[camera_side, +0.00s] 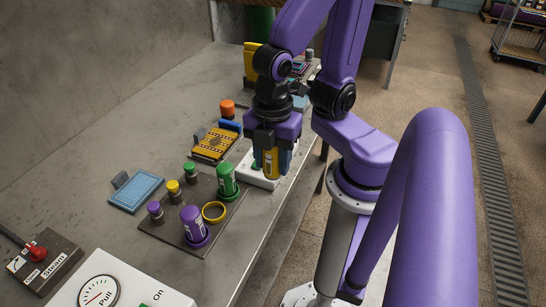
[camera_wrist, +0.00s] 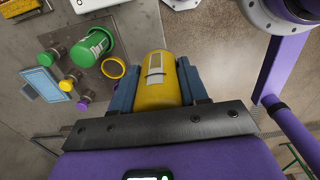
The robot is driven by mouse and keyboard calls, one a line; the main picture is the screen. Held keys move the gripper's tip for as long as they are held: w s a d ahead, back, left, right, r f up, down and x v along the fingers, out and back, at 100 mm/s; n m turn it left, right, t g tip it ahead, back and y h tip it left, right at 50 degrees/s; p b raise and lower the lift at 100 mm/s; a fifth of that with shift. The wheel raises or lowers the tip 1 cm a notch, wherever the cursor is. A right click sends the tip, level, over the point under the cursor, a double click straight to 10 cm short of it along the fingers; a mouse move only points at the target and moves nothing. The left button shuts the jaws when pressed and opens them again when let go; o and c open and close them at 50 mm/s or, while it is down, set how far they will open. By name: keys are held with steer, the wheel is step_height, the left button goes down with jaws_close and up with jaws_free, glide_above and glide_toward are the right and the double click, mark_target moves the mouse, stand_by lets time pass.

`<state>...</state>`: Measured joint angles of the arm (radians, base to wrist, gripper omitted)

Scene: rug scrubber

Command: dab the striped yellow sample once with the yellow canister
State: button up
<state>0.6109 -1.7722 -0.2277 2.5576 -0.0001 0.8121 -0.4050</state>
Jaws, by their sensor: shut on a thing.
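My gripper (camera_side: 271,148) is shut on the yellow canister (camera_side: 270,164), which hangs upright below it. In the wrist view the canister (camera_wrist: 158,82) lies between the two blue-grey fingers and shows a pale label. The striped yellow sample (camera_side: 215,144), a patterned yellow-orange rug piece, lies on the bench to the left of my gripper. Its edge also shows at the top left of the wrist view (camera_wrist: 20,7). The canister is apart from the sample, in front of or over a white box (camera_side: 246,171); I cannot tell its height above it.
A dark tray (camera_side: 165,232) holds a green canister (camera_side: 228,180), a purple canister (camera_side: 193,224), an empty yellow ring (camera_side: 213,212) and several small knobbed pieces. A blue sample (camera_side: 136,190) lies left of it. A steam control box (camera_side: 40,264) and a gauge panel (camera_side: 125,293) stand at the front.

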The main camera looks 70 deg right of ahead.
steer(key=w+m, duration=0.2)
steer(key=w, duration=0.2)
steer(key=w+d+m, duration=0.1)
steer(key=w+m, duration=0.1)
steer(key=w, duration=0.3)
steer(key=w+d+f+m, duration=0.1)
steer(key=w+m, duration=0.1)
steer(key=w, duration=0.3)
steer(key=shift+d, duration=0.15)
steer(key=w+d+f+m, duration=0.4)
steer(key=w+d+m, duration=0.2)
steer(key=w+d, duration=0.7)
steer(key=shift+s+d+f, duration=0.15)
steer(key=shift+s+f, duration=0.05)
steer(key=shift+f, duration=0.75)
steer(key=shift+s+d+f, duration=0.1)
steer(key=shift+s+f, duration=0.15)
steer(key=shift+f, duration=0.7)
steer(key=shift+s+d+f, duration=0.15)
steer(key=shift+s+f, duration=0.05)
steer(key=shift+f, duration=0.75)
steer(key=shift+f, duration=0.7)
step_height(320, 180, up, 7)
steer(key=shift+r, duration=0.15)
